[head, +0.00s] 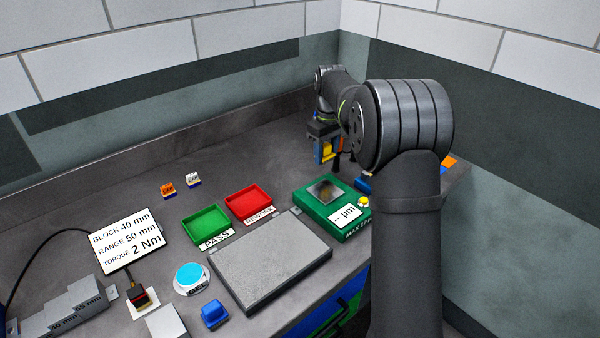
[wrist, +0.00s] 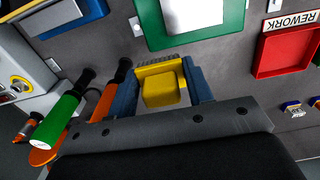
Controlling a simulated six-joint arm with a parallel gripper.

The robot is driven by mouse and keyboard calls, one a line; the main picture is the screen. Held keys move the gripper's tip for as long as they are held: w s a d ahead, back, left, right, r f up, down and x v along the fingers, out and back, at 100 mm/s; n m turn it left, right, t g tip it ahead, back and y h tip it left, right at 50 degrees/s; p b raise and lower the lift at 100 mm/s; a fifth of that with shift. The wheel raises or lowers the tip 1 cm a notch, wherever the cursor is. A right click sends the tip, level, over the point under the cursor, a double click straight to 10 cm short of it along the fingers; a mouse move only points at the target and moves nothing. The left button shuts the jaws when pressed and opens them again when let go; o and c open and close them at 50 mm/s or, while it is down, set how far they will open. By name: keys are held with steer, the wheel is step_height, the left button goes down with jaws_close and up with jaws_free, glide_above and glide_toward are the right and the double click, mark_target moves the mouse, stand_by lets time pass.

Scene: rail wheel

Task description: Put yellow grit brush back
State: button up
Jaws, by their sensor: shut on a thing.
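The yellow grit brush (wrist: 162,88) is between the two blue fingers of my gripper (wrist: 160,78) in the wrist view. My gripper is shut on it. Its grey-brown bristle edge shows at the top of the yellow block. In the head view the brush (head: 327,151) is a small yellow patch at my gripper (head: 326,148), at the back right of the bench, behind the green gauge box. The arm hides part of this area. I cannot tell whether the brush touches the bench, and no resting place for it is clearly visible.
The green gauge box (head: 335,208) stands close in front, with the red rework tray (head: 249,205) and green pass tray (head: 207,225) left of it. In the wrist view, a green-handled tool (wrist: 58,122) and an orange-handled tool (wrist: 108,98) lie close left of my gripper.

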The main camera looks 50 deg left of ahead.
glide_above(300, 178)
step_height(300, 178, down, 5)
steer(key=shift+r, duration=0.1)
steer(key=shift+d+f, duration=0.1)
steer(key=shift+f, duration=1.85)
steer(key=shift+f, duration=0.15)
steer(key=o, duration=1)
step_height(300, 178, up, 12)
steer(key=shift+r, duration=0.15)
